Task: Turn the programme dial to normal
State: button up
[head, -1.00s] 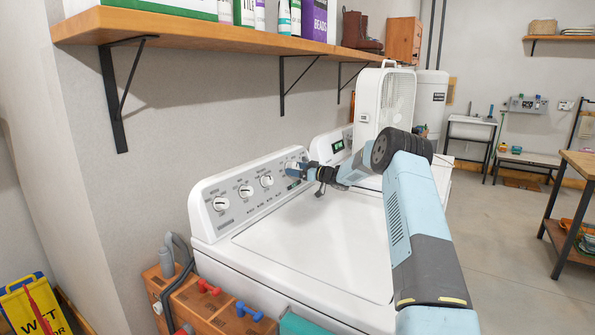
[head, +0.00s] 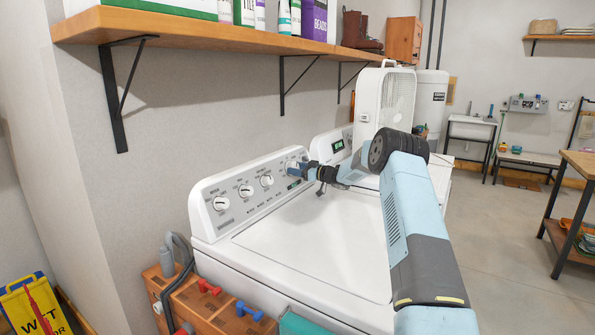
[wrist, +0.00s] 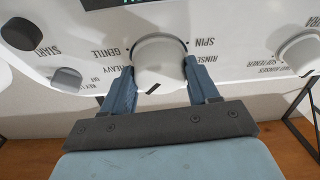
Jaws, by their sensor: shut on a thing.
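The white washing machine (head: 310,245) has a back panel with a row of white dials. My gripper (head: 297,171) is at the right-hand dial of that row, which it partly hides in the head view. In the wrist view my gripper (wrist: 160,85) has its two blue fingers on either side of a white programme dial (wrist: 160,62), shut on it. Upside-down labels around this dial read GENTLE, HEAVY, SPIN and RINSE. A dark mark shows at the dial's lower edge between the fingers. I cannot make out NORMAL; the fingers cover part of the surround.
Another dial (wrist: 300,50) is right of the gripped one in the wrist view, and a START button (wrist: 22,33) is left. A wooden shelf (head: 210,32) with brackets hangs above the panel. A white fan (head: 385,100) stands behind my arm. The washer's lid is clear.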

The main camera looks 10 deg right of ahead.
jog(key=o, duration=1.1)
jog(key=shift+c, duration=0.2)
jog(key=shift+d, duration=0.1)
jog(key=v, duration=1.3)
jog(key=shift+s+d, duration=0.25)
jog(key=shift+s, duration=0.05)
